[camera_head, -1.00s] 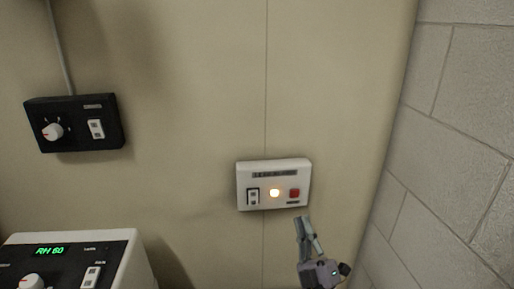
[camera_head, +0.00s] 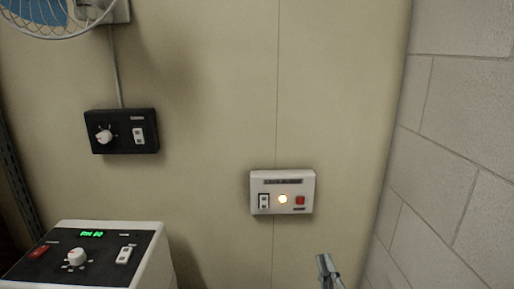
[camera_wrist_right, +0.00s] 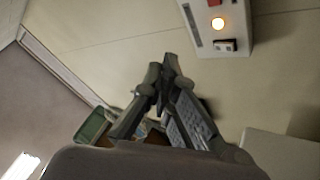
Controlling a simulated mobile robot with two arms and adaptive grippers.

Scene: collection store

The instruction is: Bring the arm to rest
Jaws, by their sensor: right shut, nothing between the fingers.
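My right gripper (camera_head: 325,268) shows at the bottom edge of the head view, below and to the right of a white wall box. It is shut and empty, and apart from the wall. In the right wrist view its fingers (camera_wrist_right: 166,72) come together in front of the cream wall. The white wall box (camera_head: 282,192) has a rocker switch, a lit round lamp and a red button. It also shows at the top of the right wrist view (camera_wrist_right: 231,45). My left gripper is in neither view.
A black control box (camera_head: 122,131) with a knob and switch is on the wall at left. A white-sided unit (camera_head: 152,268) with a green display stands at lower left. A fan (camera_head: 48,18) is at upper left. A block wall (camera_head: 462,130) bounds the right side.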

